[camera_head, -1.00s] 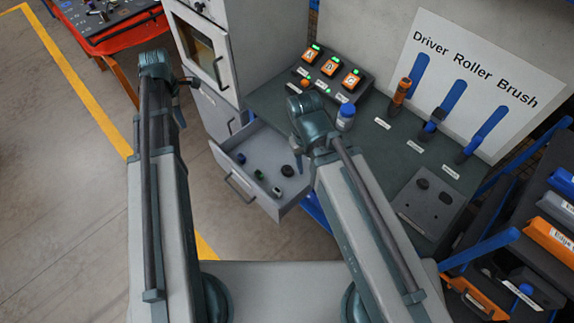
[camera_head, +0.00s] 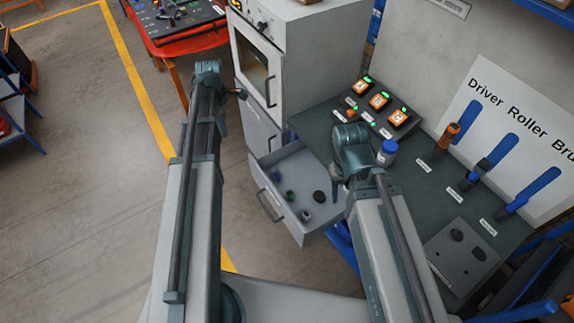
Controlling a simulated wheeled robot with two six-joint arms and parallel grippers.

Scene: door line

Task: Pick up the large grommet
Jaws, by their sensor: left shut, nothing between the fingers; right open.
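An open grey drawer (camera_head: 284,222) holds several small parts. The largest is a round black piece (camera_head: 319,196) at its right side, which looks like the large grommet. A dark blue piece (camera_head: 277,177), a green piece (camera_head: 289,195) and a grey-black piece (camera_head: 306,215) lie to its left and below. My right gripper (camera_head: 337,192) is open and points down by the drawer's right side, close to the black piece in the picture; its height above it is unclear. My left gripper (camera_head: 241,94) is shut and empty, in front of the cabinet, away from the drawer.
The green worktop (camera_head: 415,190) carries a switch box (camera_head: 376,105), a blue-white bottle (camera_head: 387,152) and a grey plate (camera_head: 462,258) with a black round part on it. Upright tools stand along the back. A white oven-like cabinet (camera_head: 300,60) rises behind the drawer.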

